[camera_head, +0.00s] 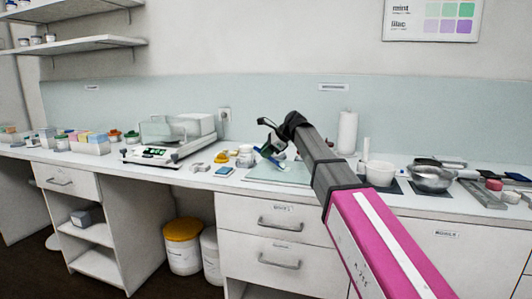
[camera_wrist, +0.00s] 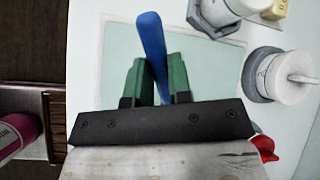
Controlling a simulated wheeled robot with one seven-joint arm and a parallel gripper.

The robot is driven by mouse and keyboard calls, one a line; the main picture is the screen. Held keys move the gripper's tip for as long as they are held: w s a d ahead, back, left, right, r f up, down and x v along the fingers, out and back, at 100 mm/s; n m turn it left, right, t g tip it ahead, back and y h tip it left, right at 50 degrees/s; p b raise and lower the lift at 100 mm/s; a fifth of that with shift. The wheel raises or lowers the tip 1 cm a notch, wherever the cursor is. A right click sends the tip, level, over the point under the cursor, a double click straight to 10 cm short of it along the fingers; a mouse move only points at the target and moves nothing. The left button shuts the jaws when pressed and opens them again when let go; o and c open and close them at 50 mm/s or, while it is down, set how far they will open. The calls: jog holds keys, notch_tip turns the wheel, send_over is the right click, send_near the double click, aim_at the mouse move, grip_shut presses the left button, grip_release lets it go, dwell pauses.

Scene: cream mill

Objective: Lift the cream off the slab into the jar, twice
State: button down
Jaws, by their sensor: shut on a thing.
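My gripper (camera_head: 268,151) is over the left part of the slab (camera_head: 292,176). In the wrist view its green fingers (camera_wrist: 156,80) are shut on a blue tool (camera_wrist: 151,40), seen as a long rounded strip, perhaps a spatula. The slab (camera_wrist: 112,48) is a pale green sheet beneath. I cannot make out cream on it; the tool and gripper cover part of it. A white jar (camera_wrist: 285,78) with a grey base and a pale stick-like part on top stands beside the slab. A small white jar (camera_head: 245,157) shows left of my gripper; I cannot tell whether it is the same one.
A balance (camera_head: 165,140) stands to the left, with a yellow item (camera_head: 222,157) and a blue pad (camera_head: 224,171) nearby. A white bowl (camera_head: 380,173), a metal bowl (camera_head: 432,178) and a paper roll (camera_head: 347,133) stand to the right. The counter's front edge is close.

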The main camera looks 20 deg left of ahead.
jog(key=shift+r, duration=2.9)
jog(key=shift+s, duration=0.1)
